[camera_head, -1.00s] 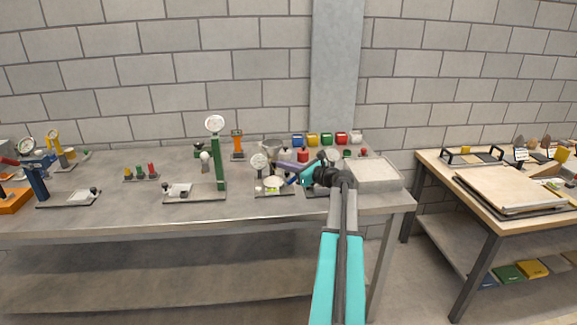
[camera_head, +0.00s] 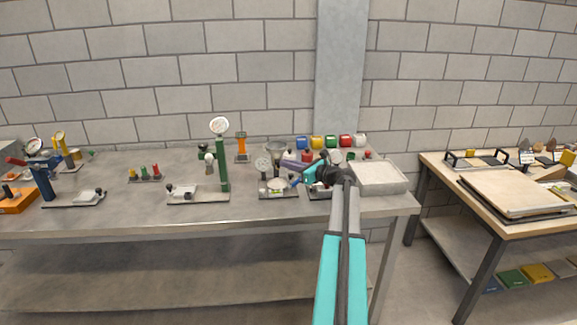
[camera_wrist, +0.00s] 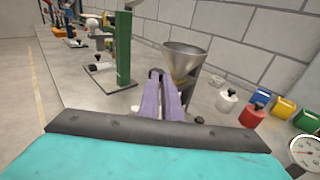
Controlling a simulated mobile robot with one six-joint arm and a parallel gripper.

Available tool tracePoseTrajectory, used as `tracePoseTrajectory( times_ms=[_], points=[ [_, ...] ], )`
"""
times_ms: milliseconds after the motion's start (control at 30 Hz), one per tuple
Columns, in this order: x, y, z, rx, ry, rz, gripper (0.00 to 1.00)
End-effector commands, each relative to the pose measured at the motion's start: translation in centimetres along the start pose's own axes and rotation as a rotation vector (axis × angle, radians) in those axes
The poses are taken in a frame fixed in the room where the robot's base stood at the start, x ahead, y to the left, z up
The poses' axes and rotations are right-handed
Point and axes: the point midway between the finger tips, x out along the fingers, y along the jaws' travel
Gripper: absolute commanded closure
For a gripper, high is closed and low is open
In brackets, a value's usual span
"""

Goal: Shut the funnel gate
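The funnel (camera_wrist: 184,64) is a grey metal cone with a wide open top, standing just ahead and slightly right of my fingertips in the wrist view. In the head view the funnel (camera_head: 276,147) is small, behind a dial gauge. My gripper (camera_wrist: 160,80) has two purple fingers lying close together and pointing at the funnel's lower part. A small dark curved piece shows at the fingertips; whether it belongs to the gate or is held is unclear. In the head view my gripper (camera_head: 288,163) is beside the funnel. The gate itself cannot be made out; my fingers cover the funnel's lower end.
A green post stand (camera_head: 222,163) with a dial is left of the funnel. Red, yellow, green and blue containers (camera_head: 330,142) line the back. A shallow pale tray (camera_head: 379,178) is at the table's right end. A white bottle (camera_wrist: 226,100) stands right of the funnel.

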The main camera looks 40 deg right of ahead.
Motion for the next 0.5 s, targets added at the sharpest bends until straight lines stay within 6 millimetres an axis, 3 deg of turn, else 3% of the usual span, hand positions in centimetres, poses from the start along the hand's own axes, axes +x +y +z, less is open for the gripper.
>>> tracePoseTrajectory(
  times_ms=[233, 500],
  points=[
    [0.3, 0.0, 0.4, 0.000, -0.007, -0.002, 1.00],
    [-1.0, 0.1, 0.5, 0.000, -0.006, 0.000, 1.00]
  ],
)
